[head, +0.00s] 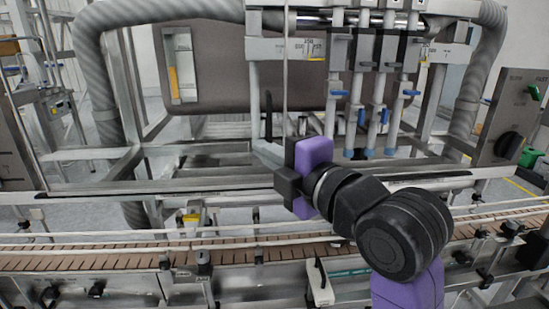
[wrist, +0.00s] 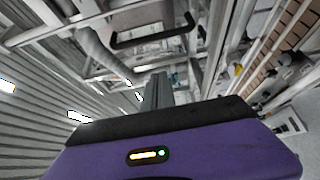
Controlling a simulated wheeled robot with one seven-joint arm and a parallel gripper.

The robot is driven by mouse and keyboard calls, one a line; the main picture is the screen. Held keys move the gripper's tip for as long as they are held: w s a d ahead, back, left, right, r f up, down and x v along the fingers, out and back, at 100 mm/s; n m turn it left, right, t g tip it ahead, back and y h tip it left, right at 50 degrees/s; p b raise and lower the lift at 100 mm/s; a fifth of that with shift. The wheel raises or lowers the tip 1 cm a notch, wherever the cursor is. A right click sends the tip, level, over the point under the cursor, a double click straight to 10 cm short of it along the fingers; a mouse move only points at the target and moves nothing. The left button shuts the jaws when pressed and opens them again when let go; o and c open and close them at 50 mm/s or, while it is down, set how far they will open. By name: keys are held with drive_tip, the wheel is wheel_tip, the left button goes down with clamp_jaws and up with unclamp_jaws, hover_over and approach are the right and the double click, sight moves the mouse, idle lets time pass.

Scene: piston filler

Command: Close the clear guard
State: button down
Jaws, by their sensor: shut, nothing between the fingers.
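The clear guard is hard to make out because it is see-through. A thin pale upright line (head: 285,70) above my gripper looks like its edge, seen nearly edge-on. A black bar handle (head: 268,116) stands beside this line; a black handle also shows near the top of the wrist view (wrist: 150,37). My gripper (head: 263,150) is shut and empty, its narrow grey fingers pointing left, just below the handle in the head view. In the wrist view the fingertips (wrist: 158,78) are below the handle, with a visible gap. Contact with the guard panel cannot be told.
Filling nozzles with blue valves (head: 370,115) hang right of my gripper. A brown slatted conveyor (head: 100,262) with rails runs across below. Thick grey hoses (head: 88,70) and metal frame bars surround the space. A control panel (head: 510,115) is at far right.

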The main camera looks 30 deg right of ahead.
sight(260, 137)
drive_tip(key=w+a+p, duration=0.1)
drive_tip(key=w+p, duration=0.1)
drive_tip(key=w, duration=0.5)
drive_tip(key=shift+s+d+r+p, duration=0.15)
drive_tip(key=shift+s+d, duration=0.2)
drive_tip(key=shift+d, duration=0.6)
drive_tip(key=shift+s+d+f+p, duration=0.15)
drive_tip(key=shift+s+d, duration=0.15)
drive_tip(key=shift+d, duration=0.6)
